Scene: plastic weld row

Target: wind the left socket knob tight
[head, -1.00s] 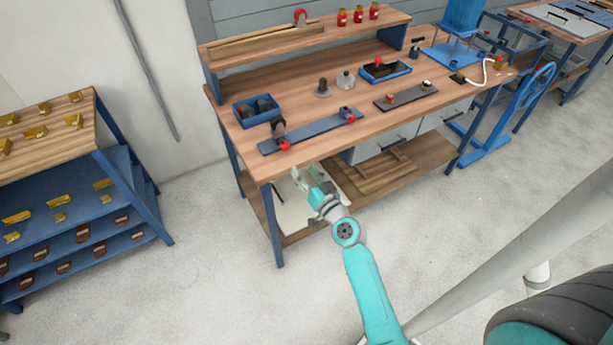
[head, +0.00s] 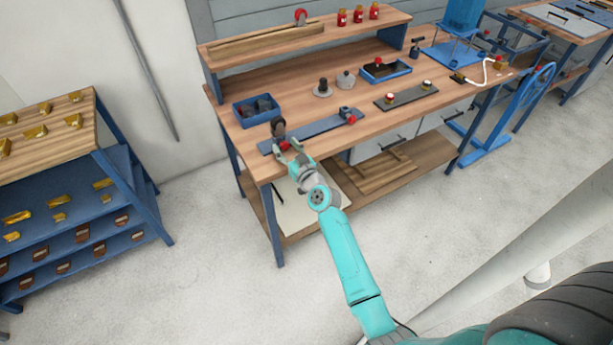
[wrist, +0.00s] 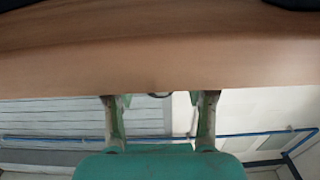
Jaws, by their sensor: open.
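A blue plate (head: 314,131) lies along the front of the wooden bench. At its left end stands a dark socket (head: 278,127) with a red knob (head: 284,145) on its front side. A smaller dark socket with another red knob (head: 351,119) is at its right end. My gripper (head: 289,151) is open at the bench's front edge, its fingertips close to the left red knob. I cannot tell whether they touch it.
The bench edge (wrist: 150,75) spans the wrist view. A blue bin (head: 257,111) stands behind the left socket. A rack (head: 120,180) stands left.

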